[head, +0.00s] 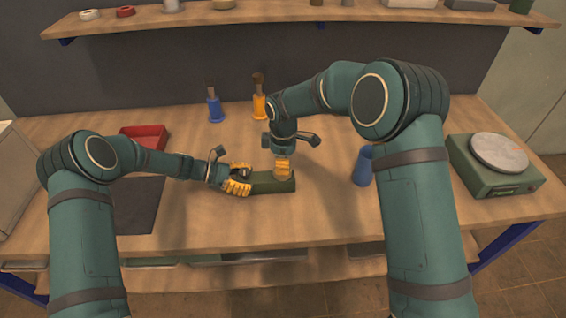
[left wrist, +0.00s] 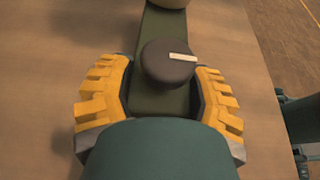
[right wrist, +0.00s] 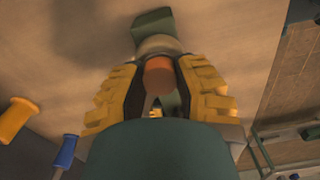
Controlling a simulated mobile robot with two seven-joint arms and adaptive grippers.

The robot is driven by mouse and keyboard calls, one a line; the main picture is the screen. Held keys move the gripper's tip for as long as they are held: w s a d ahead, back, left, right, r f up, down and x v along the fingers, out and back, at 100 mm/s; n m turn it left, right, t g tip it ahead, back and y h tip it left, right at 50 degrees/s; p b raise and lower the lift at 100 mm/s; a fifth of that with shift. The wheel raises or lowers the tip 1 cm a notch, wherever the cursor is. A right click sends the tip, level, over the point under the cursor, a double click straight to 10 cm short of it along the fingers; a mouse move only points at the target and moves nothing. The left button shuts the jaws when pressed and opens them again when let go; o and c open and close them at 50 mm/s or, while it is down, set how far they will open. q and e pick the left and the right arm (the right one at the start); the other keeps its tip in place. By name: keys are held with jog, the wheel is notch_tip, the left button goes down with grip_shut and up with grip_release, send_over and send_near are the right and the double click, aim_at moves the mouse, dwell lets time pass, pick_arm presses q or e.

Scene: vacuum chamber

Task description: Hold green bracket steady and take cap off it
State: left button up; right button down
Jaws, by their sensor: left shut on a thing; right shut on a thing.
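The green bracket (head: 264,187) lies on the table in front of me. My left gripper (head: 241,181) is shut on its left end; in the left wrist view its fingers flank the bracket (left wrist: 157,103). A dark round knob (left wrist: 168,62) with a pale stripe sits on the bracket between them. My right gripper (head: 283,170) points down over the bracket's right part. In the right wrist view its fingers are shut around the cap, an orange-brown round piece (right wrist: 158,75) with a pale part (right wrist: 157,44) beyond it. The fingers hide whether the cap still touches the bracket.
Behind stand a blue-handled tool (head: 215,108) and a yellow-handled tool (head: 259,107). A red tray (head: 143,136) and dark mat (head: 139,205) lie left. A blue cup (head: 362,168) and a green scale (head: 495,165) stand right. The table's front middle is clear.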

jog(key=shift+r, duration=0.15)
jog(key=shift+r, duration=0.95)
jog(key=shift+r, duration=0.15)
jog(key=shift+r, duration=1.9)
pick_arm(q)
jog(key=o, duration=1.4)
